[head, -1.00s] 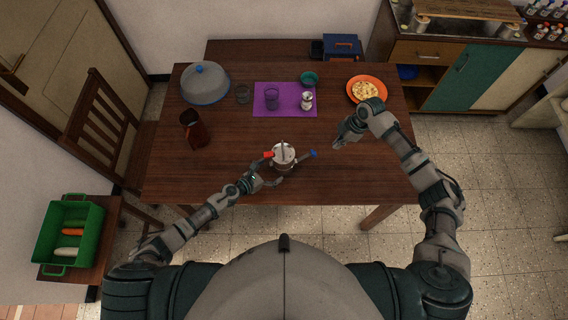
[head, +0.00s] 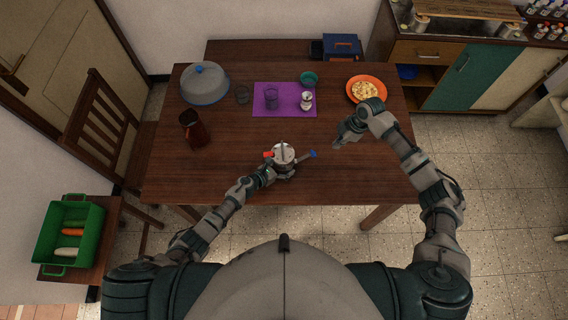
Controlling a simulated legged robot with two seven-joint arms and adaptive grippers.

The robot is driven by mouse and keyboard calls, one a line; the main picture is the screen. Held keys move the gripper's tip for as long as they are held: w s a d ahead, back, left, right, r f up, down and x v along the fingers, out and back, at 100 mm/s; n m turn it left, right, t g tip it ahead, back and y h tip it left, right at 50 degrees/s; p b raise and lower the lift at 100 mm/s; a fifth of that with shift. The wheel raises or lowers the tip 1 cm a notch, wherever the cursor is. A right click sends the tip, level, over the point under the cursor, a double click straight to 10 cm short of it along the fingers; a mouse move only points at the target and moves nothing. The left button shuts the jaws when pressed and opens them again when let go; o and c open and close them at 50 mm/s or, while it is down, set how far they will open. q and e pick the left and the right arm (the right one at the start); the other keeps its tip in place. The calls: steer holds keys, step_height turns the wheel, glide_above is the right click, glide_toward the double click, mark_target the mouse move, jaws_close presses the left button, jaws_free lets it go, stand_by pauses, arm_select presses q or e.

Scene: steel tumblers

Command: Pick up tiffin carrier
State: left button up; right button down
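The tiffin carrier appears to be the small steel pot (head: 284,155) with a pale top and an upright handle, standing near the front middle of the wooden table. A red piece (head: 268,154) sticks out at its left and a blue piece (head: 311,154) at its right. My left gripper (head: 270,174) is right at the pot's lower left side, its fingers largely hidden or too small to make out, so its grip is unclear. My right gripper (head: 337,143) hovers right of the pot, apart from it and empty; its finger opening is too small to judge.
A brown jug (head: 192,129) and a grey domed cover (head: 205,82) stand on the left of the table (head: 230,160). A purple mat (head: 289,90) with a tumbler and a steel vessel lies behind. An orange plate of food (head: 366,89) is at the back right.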

arm_select(q)
steer(key=shift+a, duration=0.1)
steer(key=c, duration=1.1)
steer(key=shift+a+r, duration=0.1)
